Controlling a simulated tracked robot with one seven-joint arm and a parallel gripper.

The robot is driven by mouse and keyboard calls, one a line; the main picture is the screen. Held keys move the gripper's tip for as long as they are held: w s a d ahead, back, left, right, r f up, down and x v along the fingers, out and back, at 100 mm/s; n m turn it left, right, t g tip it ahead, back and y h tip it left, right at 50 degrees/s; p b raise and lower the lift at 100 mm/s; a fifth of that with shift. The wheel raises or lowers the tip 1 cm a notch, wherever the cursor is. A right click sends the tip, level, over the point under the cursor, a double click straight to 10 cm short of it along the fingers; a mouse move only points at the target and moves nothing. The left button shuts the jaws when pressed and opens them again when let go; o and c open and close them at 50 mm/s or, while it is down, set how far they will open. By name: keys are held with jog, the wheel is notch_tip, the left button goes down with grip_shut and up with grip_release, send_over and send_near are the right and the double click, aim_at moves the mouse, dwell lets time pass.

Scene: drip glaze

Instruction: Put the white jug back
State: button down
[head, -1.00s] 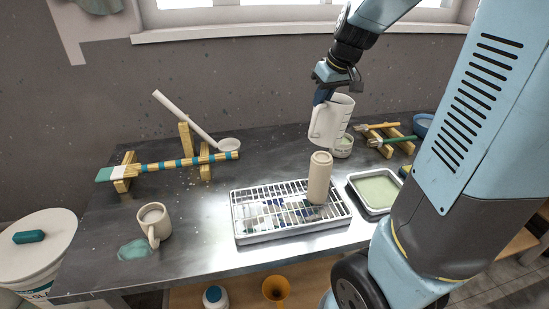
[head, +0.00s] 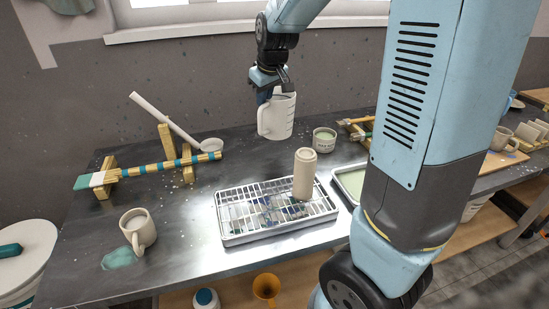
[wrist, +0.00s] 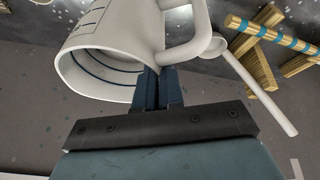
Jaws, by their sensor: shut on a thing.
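The white jug (head: 277,117) is upright at the back of the metal table, behind the wire rack. It has measuring marks on its side, and blue lines show inside it in the wrist view (wrist: 105,68). My gripper (head: 268,95) is at the jug's upper left, shut on the jug. In the wrist view the gripper's dark blue fingers (wrist: 158,90) close at the jug wall near the handle. I cannot tell whether the jug's base touches the table.
A beige cylinder (head: 304,174) stands on the white wire rack tray (head: 228,238). A small labelled cup (head: 324,141) is right of the jug. A ladle (head: 170,120) rests by a striped stick (head: 150,168) on wooden stands. A mug (head: 137,229) stands front left beside a green puddle.

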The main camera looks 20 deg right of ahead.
notch_tip(320, 180, down, 10)
jog(key=a, duration=0.1)
jog(key=shift+w+a+f, duration=0.15)
jog(key=shift+w+a, duration=0.2)
jog(key=shift+w, duration=0.05)
jog(key=shift+f, duration=0.1)
dwell(0.4)
jog(key=c, duration=1.3)
grip_release()
jog(key=shift+o, duration=0.2)
